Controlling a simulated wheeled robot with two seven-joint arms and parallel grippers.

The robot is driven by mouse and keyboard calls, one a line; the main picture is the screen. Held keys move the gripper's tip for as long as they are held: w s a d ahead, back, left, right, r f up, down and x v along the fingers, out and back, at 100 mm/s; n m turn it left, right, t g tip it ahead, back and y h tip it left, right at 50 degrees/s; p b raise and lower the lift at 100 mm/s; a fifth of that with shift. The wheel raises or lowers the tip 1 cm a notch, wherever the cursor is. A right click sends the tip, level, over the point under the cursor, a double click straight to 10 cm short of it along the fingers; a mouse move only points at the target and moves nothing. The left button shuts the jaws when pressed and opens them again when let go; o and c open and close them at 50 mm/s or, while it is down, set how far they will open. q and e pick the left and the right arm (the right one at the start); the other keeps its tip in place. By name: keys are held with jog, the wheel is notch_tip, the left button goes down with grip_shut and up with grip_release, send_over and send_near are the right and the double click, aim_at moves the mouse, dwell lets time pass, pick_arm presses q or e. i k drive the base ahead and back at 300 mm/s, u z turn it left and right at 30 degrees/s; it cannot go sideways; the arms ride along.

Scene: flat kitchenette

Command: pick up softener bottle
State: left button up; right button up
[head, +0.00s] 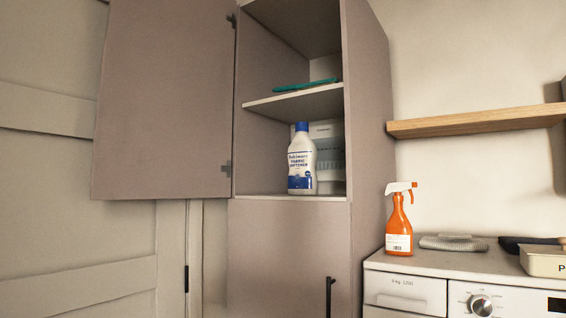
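The softener bottle (302,164) is white with a blue cap and a blue label reading fabric softener. It stands upright near the front edge of the lower open shelf of a tall cabinet (371,120). A pale box (329,150) stands behind it and to its right, partly hidden by the bottle. The cabinet's upper door (164,100) is swung open to the left. Neither of my grippers shows in the head view.
A teal item (305,85) lies on the shelf above. An orange spray bottle (398,225) stands on the washing machine (440,265) at the right, beside a folded grey cloth (453,243). A wooden wall shelf (480,121) juts out above. The lower cabinet door (280,255) is shut.

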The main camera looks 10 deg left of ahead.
aim_at(302, 154)
jog(key=u, duration=0.85)
jog(key=i, duration=0.45)
jog(key=u, duration=0.05)
